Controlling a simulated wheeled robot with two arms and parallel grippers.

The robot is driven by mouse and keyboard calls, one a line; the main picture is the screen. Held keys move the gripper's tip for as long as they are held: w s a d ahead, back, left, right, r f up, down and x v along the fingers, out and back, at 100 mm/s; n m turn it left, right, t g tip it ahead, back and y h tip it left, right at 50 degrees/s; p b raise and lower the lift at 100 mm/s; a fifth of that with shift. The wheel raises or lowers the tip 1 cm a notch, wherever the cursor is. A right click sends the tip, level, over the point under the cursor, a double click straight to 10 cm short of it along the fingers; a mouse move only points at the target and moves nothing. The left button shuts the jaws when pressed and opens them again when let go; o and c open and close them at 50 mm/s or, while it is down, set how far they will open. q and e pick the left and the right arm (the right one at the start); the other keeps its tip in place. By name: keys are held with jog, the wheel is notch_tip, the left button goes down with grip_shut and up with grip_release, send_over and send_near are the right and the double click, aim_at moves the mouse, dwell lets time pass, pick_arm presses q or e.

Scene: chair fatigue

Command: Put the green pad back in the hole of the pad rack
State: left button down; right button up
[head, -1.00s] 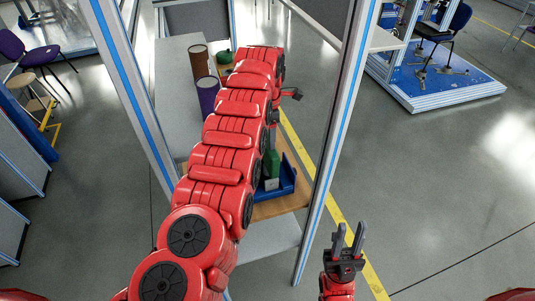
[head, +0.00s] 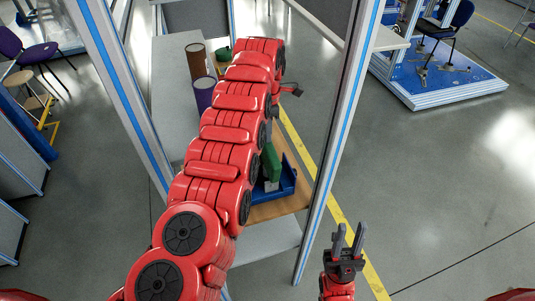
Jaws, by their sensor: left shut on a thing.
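My left arm reaches up the head view, and its gripper (head: 271,133) hangs down beyond the red links, mostly hidden by them. It is shut on the green pad (head: 272,161), which is partly covered by the arm. The pad is slightly tilted, over or in the blue pad rack (head: 289,186). I cannot tell whether it is in the hole. The rack sits on a wooden board, its left part hidden behind my arm. My right gripper (head: 349,241) is open and empty at the lower right, apart from the rack.
A brown cylinder (head: 196,62), a purple cylinder (head: 204,93) and a small green object (head: 223,54) stand on the grey table (head: 177,110) left of my arm. Frame posts (head: 334,150) rise on both sides of the work area. Open floor lies to the right.

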pick_arm(q)
jog(key=shift+s+f+g, duration=0.4)
jog(key=shift+s+f, duration=0.5)
jog(key=shift+f, duration=0.25)
jog(key=shift+w+r+p, duration=0.3)
jog(key=shift+r+p, duration=0.2)
jog(key=shift+r, duration=0.15)
jog(key=r, duration=0.1)
jog(key=w+r+p, duration=0.1)
jog(key=r, duration=0.1)
jog(key=shift+d+p, duration=0.15)
jog(key=shift+p, duration=0.15)
jog(key=shift+s+r, duration=0.1)
jog(key=shift+r, duration=0.45)
jog(key=c, duration=1.6)
grip_release()
jog(key=shift+w+t, duration=0.2)
jog(key=shift+t, duration=0.1)
jog(key=c, duration=1.1)
grip_release()
jog(key=shift+w, duration=0.15)
jog(key=shift+r, duration=0.1)
jog(key=shift+a+r, duration=0.1)
jog(key=shift+a, duration=0.1)
